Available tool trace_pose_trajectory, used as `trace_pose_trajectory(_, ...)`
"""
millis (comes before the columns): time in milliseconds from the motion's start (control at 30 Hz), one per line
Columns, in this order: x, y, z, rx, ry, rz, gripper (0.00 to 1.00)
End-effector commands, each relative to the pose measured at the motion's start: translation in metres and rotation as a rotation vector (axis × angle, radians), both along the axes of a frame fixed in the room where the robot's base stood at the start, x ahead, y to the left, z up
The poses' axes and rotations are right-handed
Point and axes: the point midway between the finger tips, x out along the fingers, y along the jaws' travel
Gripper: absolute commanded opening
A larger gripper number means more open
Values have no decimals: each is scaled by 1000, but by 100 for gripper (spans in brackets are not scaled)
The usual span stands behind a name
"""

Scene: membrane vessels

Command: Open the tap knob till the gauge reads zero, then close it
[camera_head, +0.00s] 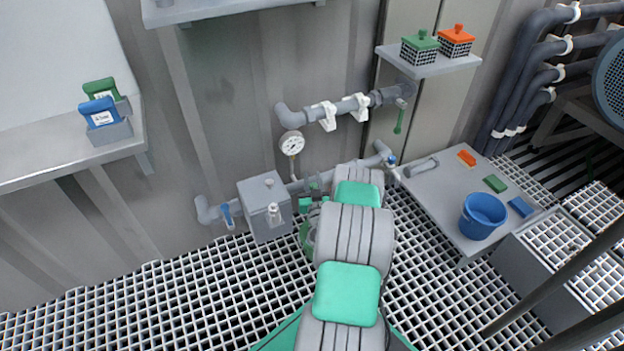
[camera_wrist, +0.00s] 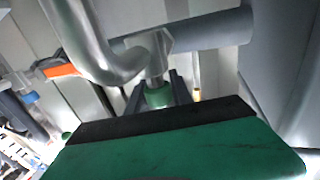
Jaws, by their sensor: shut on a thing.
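The round white gauge (camera_head: 292,144) stands on a short stem above the lower wall pipe; its needle is too small to read. In the wrist view a green tap knob (camera_wrist: 158,97) sits under a metal fitting below a bent metal pipe. My gripper (camera_wrist: 158,95) has its two dark fingers on either side of this knob and is shut on it. In the head view my gripper (camera_head: 312,190) is beside the pipe under the gauge, largely hidden by my arm, and the knob cannot be made out clearly there.
A grey box (camera_head: 267,212) on the lower pipe stands left of my gripper, with a blue lever (camera_head: 227,213) further left. A green lever (camera_head: 398,118) hangs from the upper pipe. A low table (camera_head: 440,210) at right holds a blue bucket (camera_head: 484,215) and small blocks.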

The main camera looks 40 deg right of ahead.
Motion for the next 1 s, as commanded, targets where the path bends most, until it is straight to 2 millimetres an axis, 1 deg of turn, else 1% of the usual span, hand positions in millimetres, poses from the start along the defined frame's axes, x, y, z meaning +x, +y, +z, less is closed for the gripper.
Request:
trace_pose_trajectory(267, -1, 1, -2, 4, 2, -1, 0)
trace_pose_trajectory(300, -1, 1, -2, 4, 2, -1, 28)
trace_pose_trajectory(567, -1, 0, -1, 2, 1, -1, 49)
trace_pose_trajectory(867, -2, 1, -1, 1, 0, 0, 49)
trace_pose_trajectory(1000, -13, 7, -1, 3, 1, -2, 49)
